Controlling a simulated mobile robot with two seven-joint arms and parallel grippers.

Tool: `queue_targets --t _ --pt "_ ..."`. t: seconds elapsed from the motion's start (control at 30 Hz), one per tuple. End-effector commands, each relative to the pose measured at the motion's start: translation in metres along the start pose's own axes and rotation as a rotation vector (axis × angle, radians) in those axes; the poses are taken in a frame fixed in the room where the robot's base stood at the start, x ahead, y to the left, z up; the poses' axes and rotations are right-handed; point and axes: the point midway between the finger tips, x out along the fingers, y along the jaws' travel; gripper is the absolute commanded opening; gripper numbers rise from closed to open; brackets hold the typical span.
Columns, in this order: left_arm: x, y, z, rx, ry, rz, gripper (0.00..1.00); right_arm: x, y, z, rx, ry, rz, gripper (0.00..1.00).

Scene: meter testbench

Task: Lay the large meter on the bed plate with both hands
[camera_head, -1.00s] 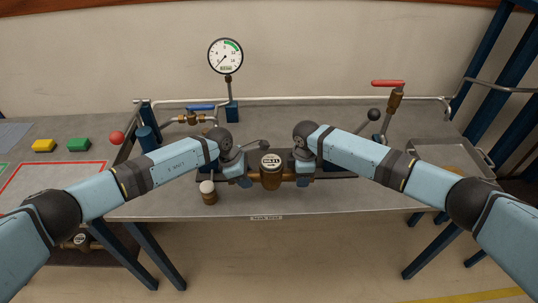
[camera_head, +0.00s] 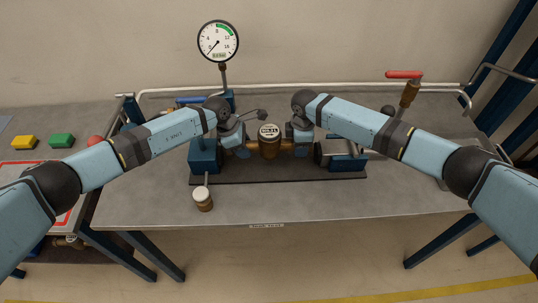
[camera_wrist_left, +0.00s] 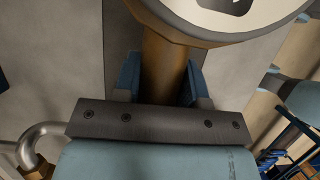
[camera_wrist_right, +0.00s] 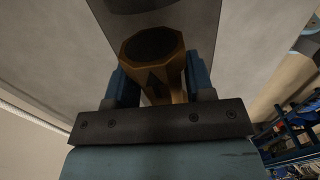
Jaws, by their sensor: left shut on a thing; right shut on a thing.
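The large meter (camera_head: 270,148) has a brass body, pipe ends to both sides and a white dial on top. It is level between my two grippers, over the dark bed plate (camera_head: 270,176), between the blue end blocks (camera_head: 205,157). I cannot tell whether it touches the plate. My left gripper (camera_head: 245,150) is shut on its left pipe end; the left wrist view shows the brass pipe (camera_wrist_left: 162,68) between the fingers, with the dial above. My right gripper (camera_head: 297,147) is shut on its right pipe end, whose hexagonal brass mouth (camera_wrist_right: 153,45) shows in the right wrist view.
A round gauge (camera_head: 218,42) rises behind. A red-handled valve (camera_head: 406,88) stands at back right. Yellow (camera_head: 24,142) and green (camera_head: 62,140) blocks lie on the left table.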

Motion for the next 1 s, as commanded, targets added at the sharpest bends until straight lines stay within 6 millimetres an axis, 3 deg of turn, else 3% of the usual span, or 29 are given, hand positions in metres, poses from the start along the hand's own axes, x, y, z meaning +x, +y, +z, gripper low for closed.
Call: queue_targets --t 0.47,1.0 --pt "0.000 0.000 0.004 0.002 -0.006 0.002 0.00 -0.001 0.000 -0.004 -0.003 0.005 0.001 0.00" --pt "0.021 0.000 -0.005 0.002 -0.006 0.001 0.00 0.022 0.000 -0.004 -0.002 0.005 0.001 0.00"
